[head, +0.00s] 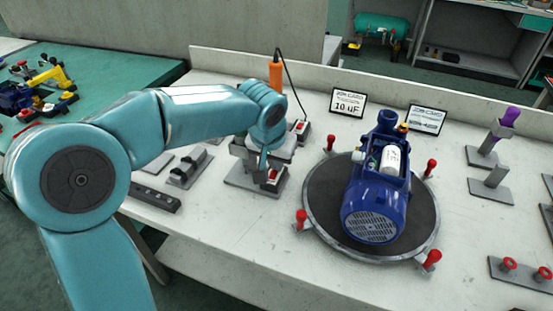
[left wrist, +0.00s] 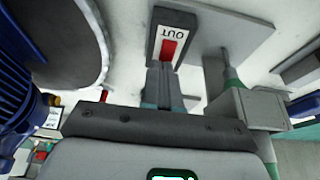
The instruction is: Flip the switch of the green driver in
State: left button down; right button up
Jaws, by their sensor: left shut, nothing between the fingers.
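A dark switch box with a red rocker (left wrist: 169,48) and a white label reading OUT, upside down in the picture, stands on a grey base plate (left wrist: 243,32) in the left wrist view. The box also shows in the head view (head: 271,178), partly behind my left arm. A post with green parts (left wrist: 234,80) and a grey block stands beside it, apparently the green driver and its stand; my arm hides most of it in the head view. My left gripper (left wrist: 164,72) is shut and empty, its tips close to the rocker's edge. Contact is unclear. My right gripper is out of view.
An orange driver (head: 275,74) with a black cord stands behind, near another red switch box (head: 299,128). A blue pump (head: 377,190) sits on a round turntable (head: 317,201) with red knobs to the right. Card signs (head: 347,102) stand behind it.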

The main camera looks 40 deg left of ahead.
pick_arm(q)
jog(key=shift+w+r+g+p, duration=0.15)
jog(key=shift+g+p, duration=0.15)
jog(key=shift+p, duration=0.4)
jog(key=shift+f+b, duration=0.3)
jog(key=shift+b, duration=0.2)
jog(key=shift+s+d, duration=0.1)
jog(key=shift+s, duration=0.4)
jog(key=shift+s+r+b, duration=0.1)
jog(key=shift+s+b, duration=0.25)
